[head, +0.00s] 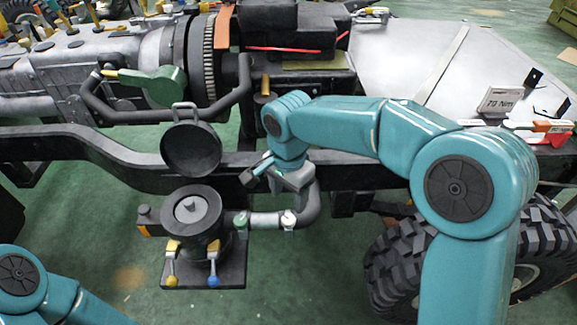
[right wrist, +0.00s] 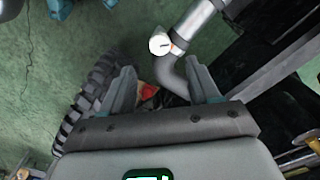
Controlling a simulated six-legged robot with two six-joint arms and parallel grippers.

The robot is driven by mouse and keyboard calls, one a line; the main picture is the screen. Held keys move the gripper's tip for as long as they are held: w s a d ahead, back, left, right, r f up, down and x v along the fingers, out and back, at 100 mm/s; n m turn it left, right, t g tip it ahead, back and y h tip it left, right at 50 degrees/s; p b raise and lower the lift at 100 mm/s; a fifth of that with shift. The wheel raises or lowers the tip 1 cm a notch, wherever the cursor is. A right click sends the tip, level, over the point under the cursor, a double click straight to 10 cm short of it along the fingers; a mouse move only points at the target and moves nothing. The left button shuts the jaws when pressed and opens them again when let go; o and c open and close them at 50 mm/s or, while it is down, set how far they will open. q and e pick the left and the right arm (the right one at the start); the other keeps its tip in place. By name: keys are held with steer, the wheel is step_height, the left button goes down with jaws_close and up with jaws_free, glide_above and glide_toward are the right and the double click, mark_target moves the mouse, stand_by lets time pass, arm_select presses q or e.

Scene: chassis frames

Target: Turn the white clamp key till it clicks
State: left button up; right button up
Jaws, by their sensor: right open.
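The white clamp key (head: 289,219) sits on the joint between a silver pipe (head: 264,220) and a dark bent hose (head: 312,207). In the right wrist view the key (right wrist: 160,44) is a small white knob with a dark slot, just beyond the fingertips. My right gripper (head: 292,187) is above the key in the head view. In the right wrist view the gripper (right wrist: 162,78) has its two grey fingers apart with nothing held between them. The key is not between the fingers. My left gripper is out of view; only part of the left arm shows.
A dark round housing (head: 192,212) with an open lid (head: 191,148) stands left of the pipe, with yellow clips at its front. A black chassis rail (head: 120,150) runs behind. A large tyre (head: 395,262) is at lower right. Green floor shows below the pipe.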

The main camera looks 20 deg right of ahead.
step_height(320, 180, up, 8)
steer(key=p, duration=0.1)
stand_by(0.4)
